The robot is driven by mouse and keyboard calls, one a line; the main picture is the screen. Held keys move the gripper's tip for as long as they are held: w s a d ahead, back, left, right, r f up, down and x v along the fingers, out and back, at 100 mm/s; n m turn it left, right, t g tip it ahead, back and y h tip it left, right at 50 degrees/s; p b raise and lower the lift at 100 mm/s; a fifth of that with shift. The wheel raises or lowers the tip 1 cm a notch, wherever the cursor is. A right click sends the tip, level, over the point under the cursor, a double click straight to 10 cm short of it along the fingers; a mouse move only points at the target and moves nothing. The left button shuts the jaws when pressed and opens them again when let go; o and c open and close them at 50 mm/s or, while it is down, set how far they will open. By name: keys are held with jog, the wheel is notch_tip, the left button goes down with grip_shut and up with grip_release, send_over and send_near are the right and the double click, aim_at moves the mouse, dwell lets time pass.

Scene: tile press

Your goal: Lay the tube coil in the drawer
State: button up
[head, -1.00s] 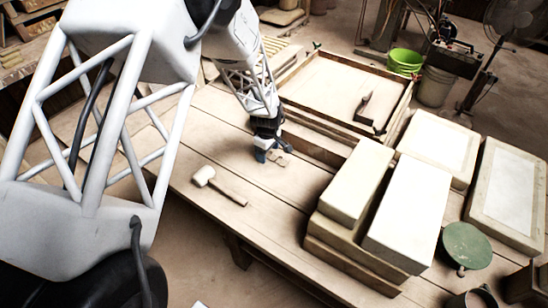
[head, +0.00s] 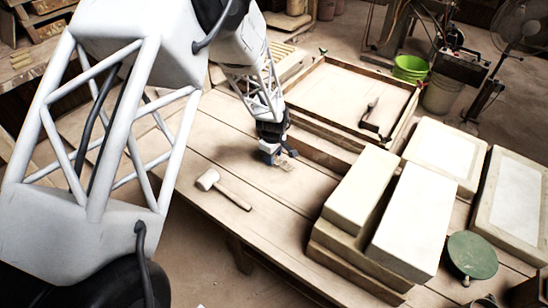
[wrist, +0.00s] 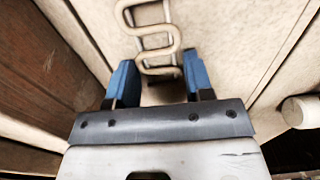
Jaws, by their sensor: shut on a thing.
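The tube coil (wrist: 158,38) is a pale beige tube bent in flat serpentine loops. In the wrist view its near end lies between the two blue fingers of my gripper (wrist: 160,76), which is shut on it, and its loops extend beyond the fingertips. In the head view my gripper (head: 279,154) is low over the wooden table, and the coil (head: 286,165) shows small and pale beside the fingers. I cannot tell whether the coil touches the table. A shallow wooden-framed box (head: 318,75) stands behind the gripper; I cannot tell whether it is the drawer.
A pale mallet (head: 224,190) lies on the table (head: 200,218) left of the gripper. A dark tool (head: 369,114) is at the box. The table front is clear.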

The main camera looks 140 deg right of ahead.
jog(key=shift+r, duration=0.65)
notch_tip(320, 180, up, 2)
jog(key=shift+w+r, duration=0.1)
jog(key=w+a, duration=0.2)
jog(key=w, duration=0.3)
jog(key=w+a, duration=0.1)
jog(key=w, duration=0.3)
jog(key=w+a+r, duration=0.1)
jog(key=w+a, duration=0.1)
jog(key=w, duration=0.3)
jog(key=shift+w+a, duration=0.35)
